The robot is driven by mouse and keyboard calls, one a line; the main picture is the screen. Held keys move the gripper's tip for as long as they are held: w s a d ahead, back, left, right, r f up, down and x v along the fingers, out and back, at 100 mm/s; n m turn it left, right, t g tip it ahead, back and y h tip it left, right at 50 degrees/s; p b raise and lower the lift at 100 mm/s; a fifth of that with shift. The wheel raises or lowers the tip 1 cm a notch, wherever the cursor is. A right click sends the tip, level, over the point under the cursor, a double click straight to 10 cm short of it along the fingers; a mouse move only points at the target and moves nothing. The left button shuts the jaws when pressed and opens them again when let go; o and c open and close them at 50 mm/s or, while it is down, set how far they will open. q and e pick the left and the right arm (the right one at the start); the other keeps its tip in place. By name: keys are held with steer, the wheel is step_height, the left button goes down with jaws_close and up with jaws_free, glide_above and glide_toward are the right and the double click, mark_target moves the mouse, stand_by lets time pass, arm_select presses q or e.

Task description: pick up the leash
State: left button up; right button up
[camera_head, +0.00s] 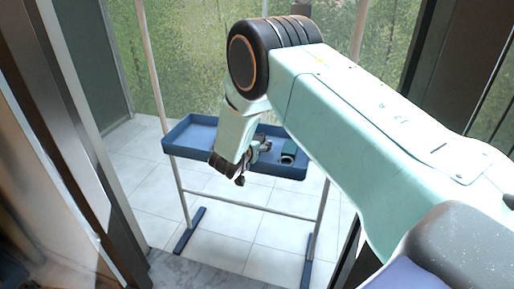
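My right arm comes in from the right, and its gripper (241,180) hangs at the front edge of a blue tray (188,133). The gripper is small and partly hidden by my own wrist, so I cannot tell whether it is open or shut. A small dark and teal item (290,151) lies in the right part of the tray, just right of the gripper. It may be the leash, but it is too small to be sure. My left gripper is not in view.
The tray sits on a stand with thin pale posts (153,70) and blue feet (190,231). A door frame (75,130) borders the left, and a dark frame stands at the right. Pale floor tiles (225,225) are clear below the tray.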

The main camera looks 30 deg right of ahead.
mark_target(257, 139)
steer(key=b+x, duration=0.2)
steer(key=x, duration=0.1)
steer(key=shift+a+f, duration=0.15)
steer(key=shift+f, duration=0.05)
steer(key=shift+w+d+b, duration=0.25)
steer(key=shift+d+b, duration=0.05)
steer(key=shift+b, duration=0.05)
steer(key=shift+c, duration=0.5)
steer(key=c, duration=1.2)
steer(key=shift+r, duration=0.1)
steer(key=shift+c, duration=0.2)
step_height(257, 139, up, 10)
steer(key=p, duration=0.5)
